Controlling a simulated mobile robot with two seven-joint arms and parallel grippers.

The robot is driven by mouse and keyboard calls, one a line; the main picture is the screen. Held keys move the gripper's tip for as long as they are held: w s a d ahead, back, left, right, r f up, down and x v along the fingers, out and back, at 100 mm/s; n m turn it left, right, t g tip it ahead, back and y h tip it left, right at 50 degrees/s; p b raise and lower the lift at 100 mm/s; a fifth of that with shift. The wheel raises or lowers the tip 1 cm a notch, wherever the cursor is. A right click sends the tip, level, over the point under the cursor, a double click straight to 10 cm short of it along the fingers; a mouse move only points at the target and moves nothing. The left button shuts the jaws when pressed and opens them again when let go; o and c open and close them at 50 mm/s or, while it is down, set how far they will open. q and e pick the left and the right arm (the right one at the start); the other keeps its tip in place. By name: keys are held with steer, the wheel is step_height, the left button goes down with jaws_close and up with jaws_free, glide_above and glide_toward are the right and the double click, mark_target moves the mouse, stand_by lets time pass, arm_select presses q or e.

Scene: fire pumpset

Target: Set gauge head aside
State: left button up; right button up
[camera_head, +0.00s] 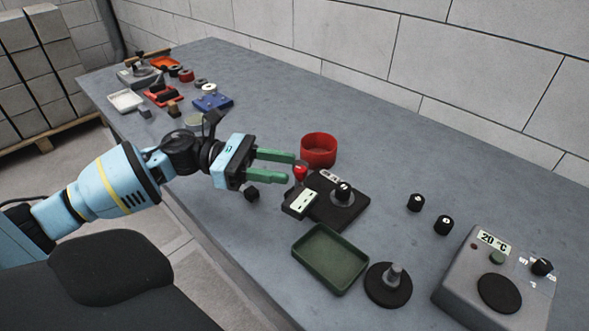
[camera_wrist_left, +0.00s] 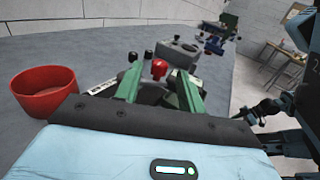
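My left gripper (camera_head: 282,166) reaches in over the bench with its green fingers apart and nothing between them. The plate carries a white-faced block (camera_head: 301,203) and a round black-topped knob (camera_head: 343,192). In the left wrist view the red piece (camera_wrist_left: 159,68) shows between and beyond the open fingers (camera_wrist_left: 160,88). No part is clearly recognisable as the gauge head. My right gripper does not show.
A red round bowl (camera_head: 318,150) stands behind the plate. A green tray (camera_head: 330,258) and a black disc with a post (camera_head: 389,284) are in front. Two black knobs (camera_head: 415,203) and a grey temperature unit (camera_head: 490,275) are at right. Small parts (camera_head: 165,93) crowd the far left.

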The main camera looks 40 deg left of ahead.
arm_select(q)
steer(key=shift+v, duration=1.75)
